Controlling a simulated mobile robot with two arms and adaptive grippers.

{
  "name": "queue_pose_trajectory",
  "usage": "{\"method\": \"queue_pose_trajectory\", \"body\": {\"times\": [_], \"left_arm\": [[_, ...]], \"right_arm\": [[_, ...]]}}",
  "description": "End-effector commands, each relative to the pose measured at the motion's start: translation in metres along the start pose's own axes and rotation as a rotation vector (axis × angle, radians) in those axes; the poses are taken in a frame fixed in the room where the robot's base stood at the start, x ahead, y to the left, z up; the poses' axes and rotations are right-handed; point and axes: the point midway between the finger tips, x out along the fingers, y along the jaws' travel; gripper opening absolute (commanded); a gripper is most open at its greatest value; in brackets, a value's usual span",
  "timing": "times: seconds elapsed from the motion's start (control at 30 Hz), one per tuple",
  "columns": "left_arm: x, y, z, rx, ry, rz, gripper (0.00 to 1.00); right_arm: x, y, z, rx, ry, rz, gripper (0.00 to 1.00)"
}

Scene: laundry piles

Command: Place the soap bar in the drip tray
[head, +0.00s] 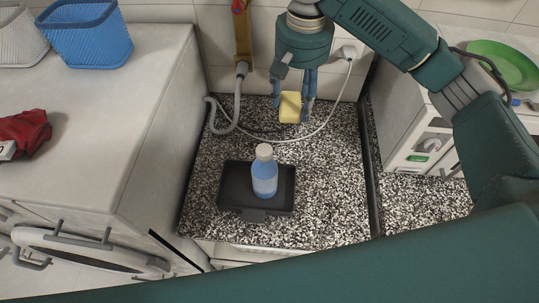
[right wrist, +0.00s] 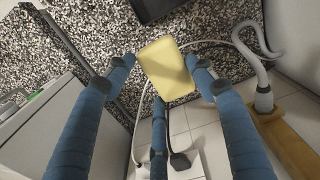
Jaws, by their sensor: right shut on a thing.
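The yellow soap bar (head: 290,107) is held between the blue fingers of my right gripper (head: 293,100), above the back of the speckled counter. In the right wrist view the soap bar (right wrist: 168,69) sits between the fingertips of the gripper (right wrist: 165,75). The black drip tray (head: 232,197) lies on the counter, in front of the gripper and a little to the left. A blue bottle with a white cap (head: 264,172) stands upright on the tray. The tray's edge (right wrist: 155,8) shows at the top of the right wrist view. My left gripper is not in view.
A grey hose (head: 224,120) and a white cable (head: 318,132) lie at the back of the counter. A white washer (head: 120,130) with a blue basket (head: 88,35) and red cloth (head: 25,133) stands left. A green plate (head: 500,62) is on the right unit. Counter right of the tray is clear.

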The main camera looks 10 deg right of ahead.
Motion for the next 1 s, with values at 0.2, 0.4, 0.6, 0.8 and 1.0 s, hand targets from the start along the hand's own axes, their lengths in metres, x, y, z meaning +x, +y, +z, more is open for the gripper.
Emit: {"method": "queue_pose_trajectory", "body": {"times": [0.2,0.4,0.6,0.8,1.0], "left_arm": [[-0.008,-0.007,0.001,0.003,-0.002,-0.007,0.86],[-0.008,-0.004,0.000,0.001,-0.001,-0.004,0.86],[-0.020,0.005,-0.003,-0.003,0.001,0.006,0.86],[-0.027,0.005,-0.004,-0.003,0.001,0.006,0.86],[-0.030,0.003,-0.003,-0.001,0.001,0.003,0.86]], "right_arm": [[-0.002,-0.012,-0.013,0.043,-0.022,0.007,0.27],[0.042,-0.011,-0.011,0.045,-0.028,0.009,0.27],[0.093,-0.009,-0.011,0.046,-0.024,0.011,0.27],[0.135,-0.009,-0.011,0.044,-0.021,0.009,0.27],[0.153,-0.009,-0.011,0.045,-0.020,0.008,0.27]]}}
